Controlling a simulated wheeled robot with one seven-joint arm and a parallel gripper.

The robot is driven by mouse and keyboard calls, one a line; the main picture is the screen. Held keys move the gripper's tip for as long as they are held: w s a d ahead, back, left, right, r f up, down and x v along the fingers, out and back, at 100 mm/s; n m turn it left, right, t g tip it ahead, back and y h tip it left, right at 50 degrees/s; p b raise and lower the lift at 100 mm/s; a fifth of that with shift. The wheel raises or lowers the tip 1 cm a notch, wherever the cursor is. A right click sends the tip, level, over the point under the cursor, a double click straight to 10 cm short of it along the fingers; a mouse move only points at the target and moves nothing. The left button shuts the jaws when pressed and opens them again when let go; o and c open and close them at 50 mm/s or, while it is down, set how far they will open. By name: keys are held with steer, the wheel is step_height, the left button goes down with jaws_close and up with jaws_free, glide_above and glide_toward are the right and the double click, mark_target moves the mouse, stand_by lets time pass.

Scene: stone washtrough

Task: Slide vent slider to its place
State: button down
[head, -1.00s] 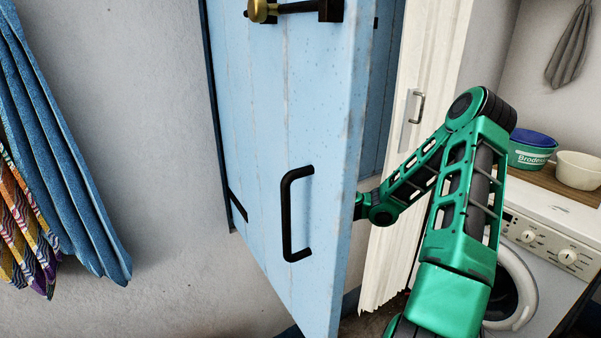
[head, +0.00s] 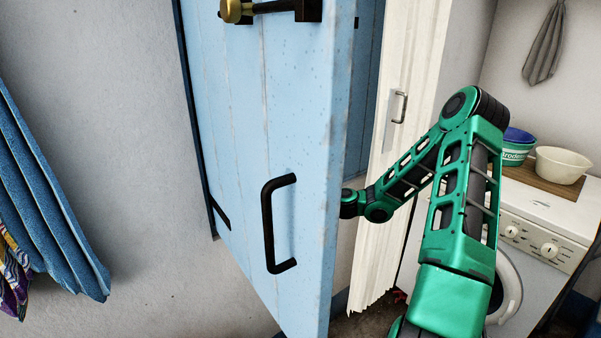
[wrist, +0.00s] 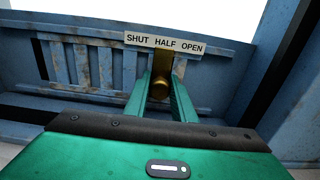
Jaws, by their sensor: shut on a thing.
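In the wrist view, a vent with blue-grey slats (wrist: 90,65) is set in a worn blue panel. A plate marked "SHUT HALF OPEN" (wrist: 165,43) sits above the slider's brass knob (wrist: 160,90). The knob appears below the word HALF in this tilted view. My gripper (wrist: 161,87) has its two green fingers on either side of the knob and is shut on it. In the head view, the blue door (head: 285,130) hides my gripper and the vent; only my green arm shows, reaching behind the door's edge.
The door carries a black handle (head: 268,225) and a brass-knobbed bolt (head: 235,10). Blue cloth (head: 40,190) hangs at left.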

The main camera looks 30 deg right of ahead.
steer(key=c, duration=1.5)
jaws_free()
steer(key=shift+d, duration=0.1)
steer(key=s, duration=0.3)
steer(key=s+d, duration=0.1)
steer(key=s, duration=0.6)
steer(key=shift+s+d, duration=0.15)
steer(key=shift+s, duration=0.15)
